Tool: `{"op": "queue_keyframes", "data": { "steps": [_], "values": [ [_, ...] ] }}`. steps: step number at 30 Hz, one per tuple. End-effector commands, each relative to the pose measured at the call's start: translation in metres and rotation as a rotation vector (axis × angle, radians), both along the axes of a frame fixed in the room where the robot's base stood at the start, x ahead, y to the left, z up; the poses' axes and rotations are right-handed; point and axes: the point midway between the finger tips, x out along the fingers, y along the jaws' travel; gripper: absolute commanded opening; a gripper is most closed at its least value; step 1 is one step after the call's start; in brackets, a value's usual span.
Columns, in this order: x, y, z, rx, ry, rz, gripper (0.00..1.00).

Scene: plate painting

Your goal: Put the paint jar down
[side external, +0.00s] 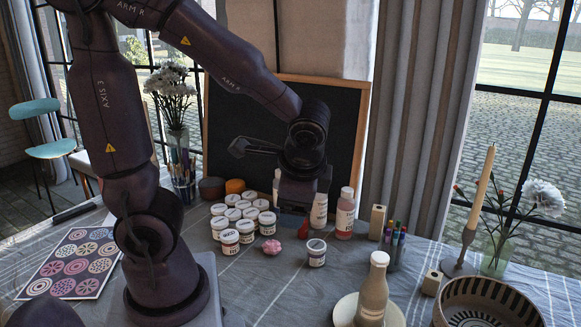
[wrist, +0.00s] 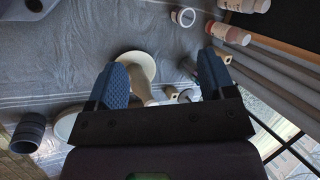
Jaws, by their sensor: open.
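A small paint jar (side external: 316,253) with a pale lid and white label stands upright on the cloth, apart from the group of jars (side external: 240,222). In the wrist view, a white-rimmed jar (wrist: 184,17) at the top edge looks like the same one. My gripper (side external: 301,210) is above and behind the lone jar in the side view, its fingertips partly hard to make out. In the wrist view, its two blue fingers (wrist: 163,68) are wide apart with nothing held between them.
A pink bottle (side external: 345,213) stands behind the lone jar and a pink flower-shaped piece (side external: 271,248) lies left of it. A cream bottle (side external: 373,287), striped bowl (side external: 488,305), pen holder (side external: 393,250) and candlestick (side external: 459,262) are to the right. A painted sheet (side external: 72,265) lies left.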

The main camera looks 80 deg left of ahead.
Motion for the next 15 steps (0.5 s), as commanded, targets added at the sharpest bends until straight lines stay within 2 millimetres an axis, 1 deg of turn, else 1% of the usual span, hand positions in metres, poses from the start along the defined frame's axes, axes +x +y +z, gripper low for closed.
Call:
{"op": "queue_keyframes", "data": {
  "steps": [1, 7, 9, 12, 15],
  "values": [
    [-0.004, -0.008, 0.015, -0.082, -0.098, 0.053, 0.76],
    [-0.016, -0.042, 0.059, -0.373, -0.388, 0.189, 0.76],
    [-0.019, -0.05, 0.071, -0.446, -0.459, 0.213, 0.76],
    [-0.022, -0.058, 0.082, -0.514, -0.523, 0.23, 0.76],
    [-0.024, -0.062, 0.086, -0.544, -0.549, 0.238, 0.76]
  ]
}}
